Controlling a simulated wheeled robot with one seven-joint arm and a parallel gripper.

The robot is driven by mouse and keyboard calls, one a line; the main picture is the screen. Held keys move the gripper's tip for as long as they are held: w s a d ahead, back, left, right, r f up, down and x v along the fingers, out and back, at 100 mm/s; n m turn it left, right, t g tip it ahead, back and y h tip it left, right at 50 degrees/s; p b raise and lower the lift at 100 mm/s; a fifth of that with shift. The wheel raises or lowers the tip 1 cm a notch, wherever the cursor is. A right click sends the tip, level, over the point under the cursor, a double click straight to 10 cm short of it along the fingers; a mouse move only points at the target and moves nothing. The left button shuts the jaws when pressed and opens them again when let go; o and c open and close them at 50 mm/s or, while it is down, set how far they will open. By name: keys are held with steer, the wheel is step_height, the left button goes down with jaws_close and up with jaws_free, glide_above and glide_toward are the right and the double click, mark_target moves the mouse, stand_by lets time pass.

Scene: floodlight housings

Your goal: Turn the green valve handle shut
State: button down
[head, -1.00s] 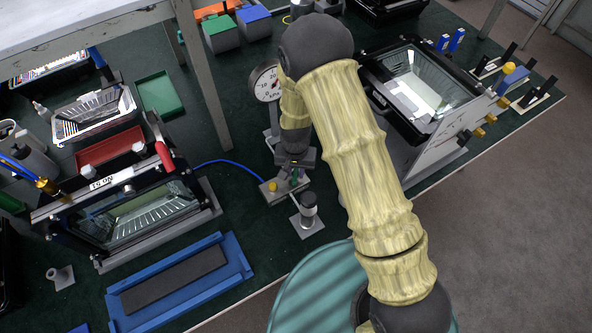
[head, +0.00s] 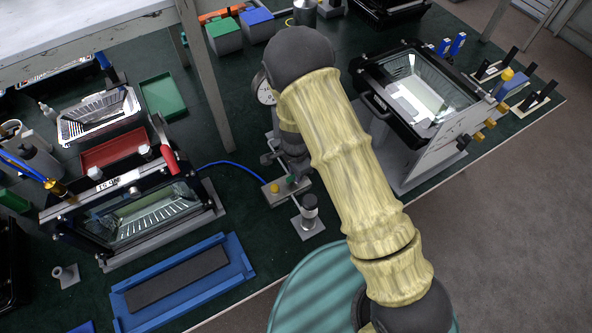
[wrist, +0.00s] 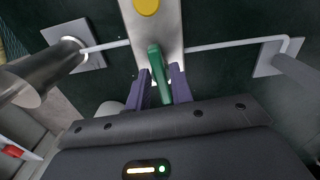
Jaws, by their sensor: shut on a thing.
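The green valve handle (wrist: 156,70) is in the wrist view, on a pale metal plate (wrist: 150,30) with a yellow knob (wrist: 147,6). It points down the picture, crosswise to the thin grey pipes on either side. My gripper (wrist: 159,84) has its two purple fingers closed on either side of the handle. In the head view the handle shows as a small green spot (head: 291,180) beside the yellow knob (head: 275,188). My gripper (head: 288,165) is over it there, and my wrist hides much of it.
A pressure gauge (head: 264,88) stands behind, partly covered by my arm. A short dark cylinder (head: 309,205) stands just in front of the valve. A blue hose (head: 228,163) runs left from the plate. Floodlight housings stand left (head: 150,212) and right (head: 412,90).

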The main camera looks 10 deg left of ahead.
steer(key=shift+a+m, duration=0.1)
steer(key=shift+m, duration=0.3)
steer(key=c, duration=1.4)
jaws_free()
steer(key=shift+c, duration=0.2)
step_height(320, 180, up, 18)
steer(key=shift+f+b, duration=0.25)
steer(key=shift+b, duration=0.15)
steer(key=s+d+r+n+t, duration=0.1)
steer(key=s+d+r+n, duration=0.1)
steer(key=d, duration=0.5)
steer(key=s+d+r+n, duration=0.3)
steer(key=s+d+n, duration=0.1)
steer(key=d, duration=0.3)
steer(key=s+d+r+n+t, duration=0.1)
steer(key=s+d+r+n, duration=0.2)
steer(key=d, duration=0.5)
steer(key=shift+s+n+t, duration=0.3)
steer(key=shift+s+n, duration=0.3)
steer(key=shift+n, duration=0.3)
